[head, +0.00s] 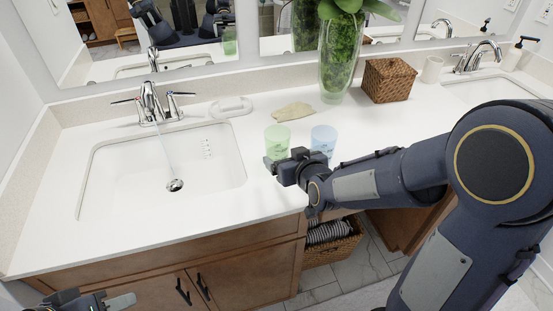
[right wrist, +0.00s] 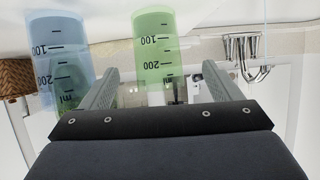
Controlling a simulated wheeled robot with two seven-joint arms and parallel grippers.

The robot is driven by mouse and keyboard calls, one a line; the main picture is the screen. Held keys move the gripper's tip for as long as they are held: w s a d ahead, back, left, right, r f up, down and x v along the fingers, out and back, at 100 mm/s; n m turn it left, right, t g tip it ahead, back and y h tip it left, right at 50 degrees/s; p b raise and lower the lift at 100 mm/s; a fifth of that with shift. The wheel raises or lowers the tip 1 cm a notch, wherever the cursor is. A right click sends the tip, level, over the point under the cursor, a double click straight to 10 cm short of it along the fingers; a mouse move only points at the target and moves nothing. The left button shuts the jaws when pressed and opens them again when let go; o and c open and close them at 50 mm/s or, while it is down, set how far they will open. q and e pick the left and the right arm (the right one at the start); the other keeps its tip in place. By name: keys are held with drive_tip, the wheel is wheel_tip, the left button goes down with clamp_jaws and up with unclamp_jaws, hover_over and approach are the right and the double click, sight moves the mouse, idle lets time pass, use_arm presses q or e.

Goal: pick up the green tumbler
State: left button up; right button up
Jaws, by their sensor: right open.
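The green tumbler (head: 277,138) stands upright on the white counter, right of the left sink. My right gripper (head: 279,165) is at its near side, low by its base, and hides part of it. In the right wrist view, which is upside down, the green tumbler (right wrist: 154,45) with its ml scale shows in the gap between the two open fingers (right wrist: 159,72). Neither finger visibly presses on it. How deep it sits between them I cannot tell. My left gripper (head: 95,301) is open and empty at the bottom left, in front of the cabinet.
A blue tumbler (head: 323,139) stands close to the right of the green one; it also shows in the right wrist view (right wrist: 60,40).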

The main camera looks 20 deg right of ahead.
sight(277, 143)
drive_tip(key=shift+w+a+f+t, duration=0.1)
drive_tip(key=shift+w+f+t, duration=0.15)
drive_tip(key=shift+w, duration=0.45)
drive_tip(key=x, duration=0.4)
drive_tip(key=r+x, duration=0.1)
drive_tip(key=x, duration=0.1)
drive_tip(key=shift+w+f, duration=0.2)
drive_tip(key=shift+w, duration=0.4)
drive_tip(key=shift+c, duration=0.4)
drive_tip(key=c, duration=1)
drive_tip(key=shift+r, duration=0.2)
drive_tip(key=shift+c, duration=0.2)
